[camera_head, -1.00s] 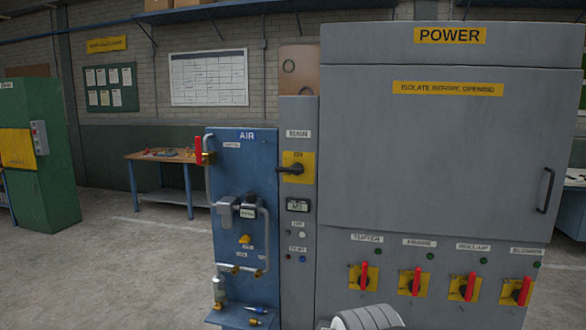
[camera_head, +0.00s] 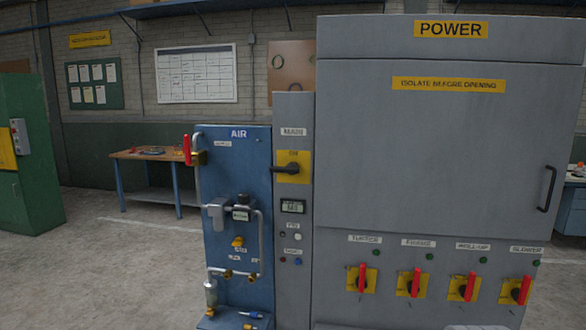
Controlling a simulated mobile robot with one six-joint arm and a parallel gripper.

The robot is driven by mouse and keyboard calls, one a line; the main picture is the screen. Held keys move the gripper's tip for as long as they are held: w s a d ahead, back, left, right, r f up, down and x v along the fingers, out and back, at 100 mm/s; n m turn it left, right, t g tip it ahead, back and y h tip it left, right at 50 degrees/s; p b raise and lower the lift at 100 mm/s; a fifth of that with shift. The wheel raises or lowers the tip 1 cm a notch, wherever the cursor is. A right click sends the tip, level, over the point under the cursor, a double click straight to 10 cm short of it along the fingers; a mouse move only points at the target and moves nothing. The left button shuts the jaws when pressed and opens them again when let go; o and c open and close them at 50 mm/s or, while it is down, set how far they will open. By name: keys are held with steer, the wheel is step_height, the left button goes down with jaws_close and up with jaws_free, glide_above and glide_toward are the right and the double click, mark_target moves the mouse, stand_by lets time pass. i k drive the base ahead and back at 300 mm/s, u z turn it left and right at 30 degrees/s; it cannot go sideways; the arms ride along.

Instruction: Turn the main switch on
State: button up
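The main switch (camera_head: 287,168) is a black rotary handle on a yellow plate, under a label that appears to read MAIN. It sits on the narrow grey panel between the blue AIR board and the large grey POWER cabinet. Its handle lies roughly horizontal and points left. ON is marked at the top of the plate. A small display (camera_head: 292,207) below it shows text too small to read. My gripper is not in view, and nothing is seen touching the switch.
The POWER cabinet (camera_head: 430,150) has several red-handled switches along its lower front, handles upright. The blue AIR board (camera_head: 235,165) carries pipes and a red lever (camera_head: 187,150). A workbench (camera_head: 155,155) stands behind left. The floor at left is clear.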

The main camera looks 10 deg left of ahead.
mark_target(292, 167)
steer(key=i, duration=0.9)
